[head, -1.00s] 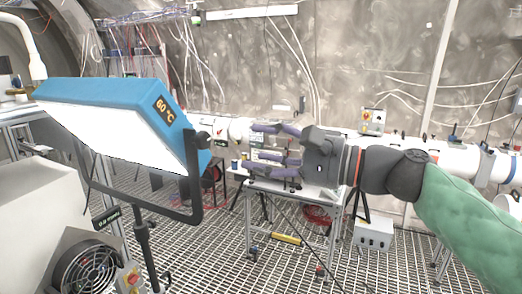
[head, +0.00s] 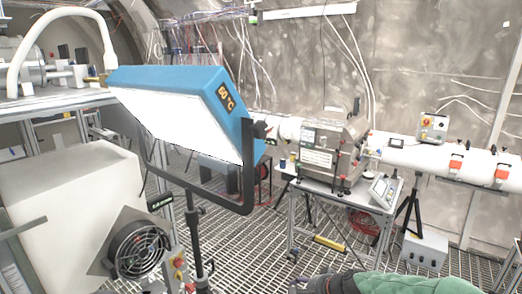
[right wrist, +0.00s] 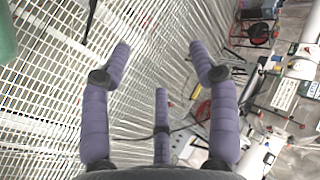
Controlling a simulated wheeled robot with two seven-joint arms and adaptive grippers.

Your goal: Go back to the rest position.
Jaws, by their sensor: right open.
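My right gripper (head: 302,284) shows only in part at the bottom edge of the head view, at the end of my green-sleeved arm. In the right wrist view the purple fingers of my right gripper (right wrist: 159,62) are spread open with nothing between them. They are over the grating floor (right wrist: 140,85), clear of the equipment. My left gripper is in neither view.
A blue lamp panel (head: 190,88) reading 60 °C stands on a black stand at the left, above a fan heater (head: 139,251). A steel table (head: 350,194) carries a metal device (head: 330,150) by the white pipe (head: 465,163). Grating floor lies between.

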